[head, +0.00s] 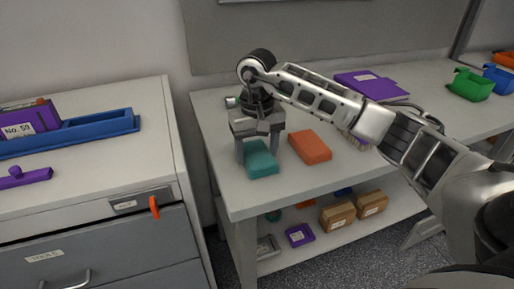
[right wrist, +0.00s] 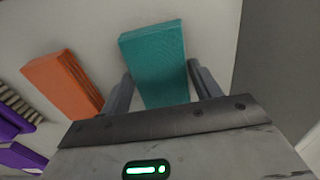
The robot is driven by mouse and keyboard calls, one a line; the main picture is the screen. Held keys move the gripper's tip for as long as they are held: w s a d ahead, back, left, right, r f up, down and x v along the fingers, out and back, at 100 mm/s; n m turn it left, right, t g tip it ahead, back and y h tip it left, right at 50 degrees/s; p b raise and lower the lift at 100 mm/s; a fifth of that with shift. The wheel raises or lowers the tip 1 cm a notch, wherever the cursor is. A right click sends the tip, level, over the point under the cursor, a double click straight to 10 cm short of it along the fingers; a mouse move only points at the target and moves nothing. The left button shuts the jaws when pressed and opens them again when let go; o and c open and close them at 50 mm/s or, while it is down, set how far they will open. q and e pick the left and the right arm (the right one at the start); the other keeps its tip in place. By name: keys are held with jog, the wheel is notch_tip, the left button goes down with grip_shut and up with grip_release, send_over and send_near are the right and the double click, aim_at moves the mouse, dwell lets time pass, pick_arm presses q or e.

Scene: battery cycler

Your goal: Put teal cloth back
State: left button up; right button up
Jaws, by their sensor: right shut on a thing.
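The teal cloth (head: 261,161) is a folded block at the left part of the white table. My right gripper (head: 258,157) points down over it and is shut on it. In the right wrist view the teal cloth (right wrist: 154,62) sits between the two fingers (right wrist: 158,88). I cannot tell whether the cloth rests on the table or is just above it. My left gripper is not in view.
An orange cloth (head: 310,147) lies just right of the teal one. A purple item (head: 368,84) lies farther back, with green (head: 470,85) and blue bins (head: 499,79) at the far right. The white table (head: 290,192) is clear in front. A drawer cabinet (head: 100,230) stands left.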

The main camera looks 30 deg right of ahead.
aim_at(257, 154)
jog(key=shift+f, duration=0.15)
jog(key=o, duration=1)
notch_tip(257, 154, up, 12)
jog(key=shift+r, duration=0.15)
